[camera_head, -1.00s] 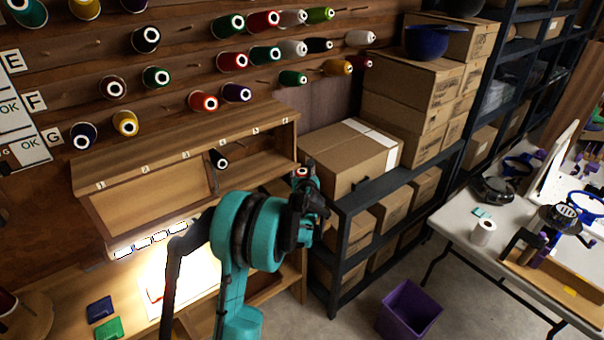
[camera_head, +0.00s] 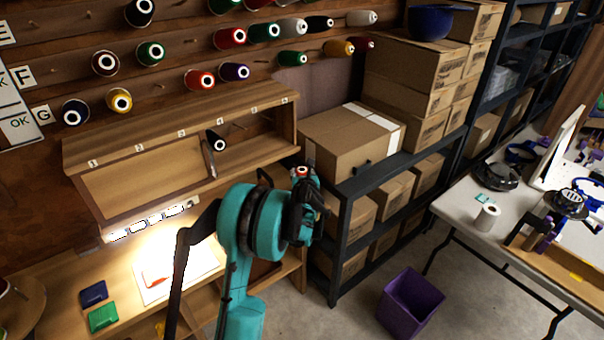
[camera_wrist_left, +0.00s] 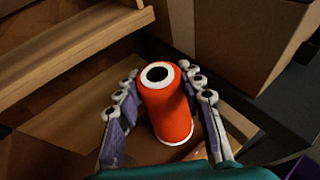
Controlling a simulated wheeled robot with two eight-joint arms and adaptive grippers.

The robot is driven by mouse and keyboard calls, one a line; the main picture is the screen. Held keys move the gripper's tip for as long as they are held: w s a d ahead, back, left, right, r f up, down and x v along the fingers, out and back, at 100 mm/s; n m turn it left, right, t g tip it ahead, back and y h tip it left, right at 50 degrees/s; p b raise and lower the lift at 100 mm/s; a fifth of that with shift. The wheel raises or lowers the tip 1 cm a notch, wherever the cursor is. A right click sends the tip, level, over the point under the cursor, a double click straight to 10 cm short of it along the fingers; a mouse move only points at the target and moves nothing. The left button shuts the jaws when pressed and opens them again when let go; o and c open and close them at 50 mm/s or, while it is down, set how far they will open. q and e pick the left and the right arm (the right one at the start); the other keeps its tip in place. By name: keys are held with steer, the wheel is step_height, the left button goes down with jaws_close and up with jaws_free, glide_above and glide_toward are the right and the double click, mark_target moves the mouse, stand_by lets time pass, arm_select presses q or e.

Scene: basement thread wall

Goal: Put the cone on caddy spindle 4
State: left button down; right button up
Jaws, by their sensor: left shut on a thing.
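My left gripper (camera_head: 303,184) is shut on an orange-red thread cone (camera_wrist_left: 168,105). In the left wrist view the cone stands between the two fingers (camera_wrist_left: 163,112), its white-rimmed top hole facing the camera. In the head view only the cone's top (camera_head: 302,171) shows above the gripper. The wooden caddy (camera_head: 150,190) is left of the gripper, with number labels along its top edge. The label 4 (camera_head: 223,118) is near its right part. A black cone (camera_head: 215,141) sits in the caddy below that label; I cannot tell which spindle bears it. My right gripper is not in view.
Cardboard boxes (camera_head: 350,140) on a dark shelf (camera_head: 345,215) stand close right of the gripper. Several thread cones hang on the wall above the caddy. A purple bin (camera_head: 410,303) is on the floor. A white table (camera_head: 460,205) stands at the right.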

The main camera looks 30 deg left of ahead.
arm_select(q)
steer(key=shift+f, duration=0.15)
stand_by(0.5)
steer(key=shift+f+b, duration=0.2)
steer(key=shift+b, duration=0.25)
steer(key=c, duration=0.9)
jaws_free()
steer(key=s+d+r+n+g+h, duration=0.1)
steer(key=s+d+r+n, duration=0.3)
steer(key=s+d, duration=0.3)
steer(key=s+d+r+n+h, duration=0.1)
steer(key=s+d+r+n, duration=0.3)
steer(key=s, duration=0.5)
steer(key=s+d+f+n+g+h, duration=0.1)
steer(key=s+d+n+h, duration=0.1)
steer(key=s+d+n, duration=0.3)
steer(key=s+d+f+n+g+h, duration=0.1)
steer(key=s+d+n+h, duration=0.1)
steer(key=s+d+n, duration=0.4)
steer(key=s+d+f+n+g+h, duration=0.1)
steer(key=s+d+f+n+h, duration=0.1)
steer(key=s+d+n, duration=0.3)
steer(key=shift+s+d+n, duration=0.15)
steer(key=shift+s+n, duration=1.05)
steer(key=shift+s, duration=0.45)
steer(key=shift+s+d+n, duration=0.1)
steer(key=shift+s+n, duration=1.1)
steer(key=shift+s, duration=0.45)
